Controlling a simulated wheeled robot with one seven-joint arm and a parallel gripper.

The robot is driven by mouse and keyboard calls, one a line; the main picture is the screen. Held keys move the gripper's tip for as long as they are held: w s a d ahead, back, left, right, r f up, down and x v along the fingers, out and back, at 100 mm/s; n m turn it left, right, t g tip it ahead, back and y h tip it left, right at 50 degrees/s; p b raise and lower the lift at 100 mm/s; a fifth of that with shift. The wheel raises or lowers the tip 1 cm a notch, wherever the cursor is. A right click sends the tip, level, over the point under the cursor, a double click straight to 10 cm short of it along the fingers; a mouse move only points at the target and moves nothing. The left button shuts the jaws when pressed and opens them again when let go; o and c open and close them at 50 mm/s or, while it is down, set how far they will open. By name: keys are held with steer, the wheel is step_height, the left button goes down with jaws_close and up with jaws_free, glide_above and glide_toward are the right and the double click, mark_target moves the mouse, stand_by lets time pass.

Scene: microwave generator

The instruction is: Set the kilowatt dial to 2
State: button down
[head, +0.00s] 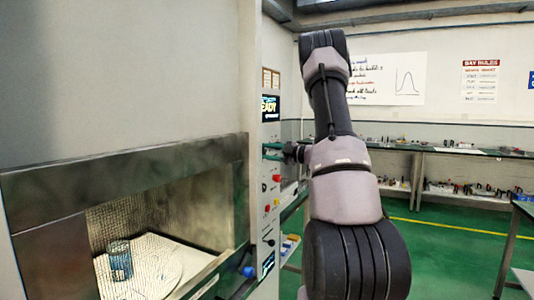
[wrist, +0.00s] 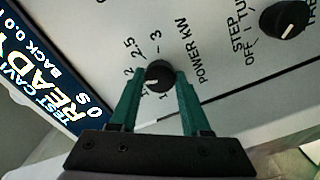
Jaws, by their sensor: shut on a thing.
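The kilowatt dial (wrist: 157,72) is a round black knob on the white panel, beside the label POWER KW. The printed marks 2, 2.5 and 3 show around it; the lower marks are partly hidden by a finger. A small pale pointer mark shows on the knob, but I cannot tell surely which number it faces. My gripper (wrist: 160,84) has its two green fingers shut on the dial, one on each side. In the head view my gripper (head: 273,151) reaches the control panel from the right, and the dial is hidden there.
Another black knob (wrist: 284,19) labelled STEP and OFF sits at upper right in the wrist view. A lit READY display (head: 270,108) is above the gripper. The open microwave cavity holds a blue beaker (head: 120,261). Benches stand behind; green floor is clear at right.

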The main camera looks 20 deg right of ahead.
steer(key=shift+f+m, duration=0.1)
steer(key=shift+m, duration=0.3)
steer(key=shift+c, duration=1.8)
jaws_free()
steer(key=shift+d, duration=0.1)
steer(key=v, duration=1)
steer(key=shift+s+d, duration=0.25)
steer(key=shift+s, duration=0.1)
